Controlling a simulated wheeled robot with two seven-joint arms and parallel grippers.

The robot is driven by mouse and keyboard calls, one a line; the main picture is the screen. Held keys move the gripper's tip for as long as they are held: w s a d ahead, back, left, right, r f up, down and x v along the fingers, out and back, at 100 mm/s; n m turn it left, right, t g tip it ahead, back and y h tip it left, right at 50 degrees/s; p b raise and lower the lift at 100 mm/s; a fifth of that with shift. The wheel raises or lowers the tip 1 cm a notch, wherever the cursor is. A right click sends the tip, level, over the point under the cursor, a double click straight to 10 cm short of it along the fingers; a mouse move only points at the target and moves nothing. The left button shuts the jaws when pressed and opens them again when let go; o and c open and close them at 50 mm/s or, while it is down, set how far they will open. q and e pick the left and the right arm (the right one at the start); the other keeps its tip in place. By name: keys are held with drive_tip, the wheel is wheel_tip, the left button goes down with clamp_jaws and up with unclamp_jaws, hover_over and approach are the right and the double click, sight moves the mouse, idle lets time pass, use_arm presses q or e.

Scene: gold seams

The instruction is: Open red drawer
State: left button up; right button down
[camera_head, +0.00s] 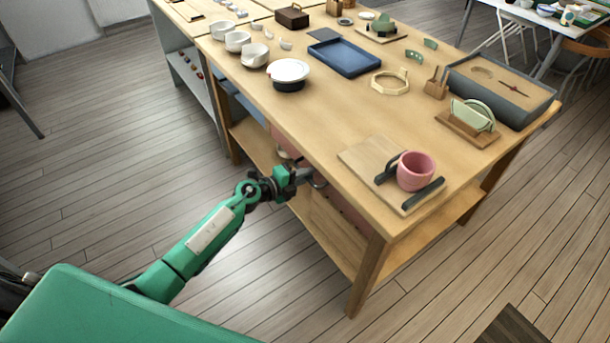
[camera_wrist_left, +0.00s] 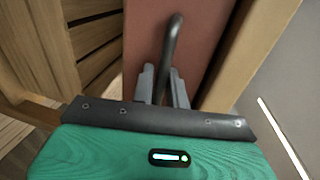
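The red drawer shows as a muted red front (camera_wrist_left: 205,35) in the left wrist view. In the head view parts of its red front (camera_head: 284,142) show under the near edge of the tabletop, partly behind my gripper. Its dark curved handle (camera_wrist_left: 172,42) runs down between the two grey fingers of my left gripper (camera_wrist_left: 164,86). The fingers appear closed against it from both sides. In the head view my left gripper (camera_head: 308,176) is at the drawer front, below the table edge. I cannot tell whether the drawer stands out at all. My right gripper is not in view.
The wooden table (camera_head: 340,120) carries a pink mug (camera_head: 416,170) on a board near the front corner, a blue tray (camera_head: 343,57), a grey box (camera_head: 500,90) and several white bowls. A lower shelf (camera_head: 325,235) runs beneath. The floor left of the table is clear.

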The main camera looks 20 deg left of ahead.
use_arm(q)
clamp_jaws()
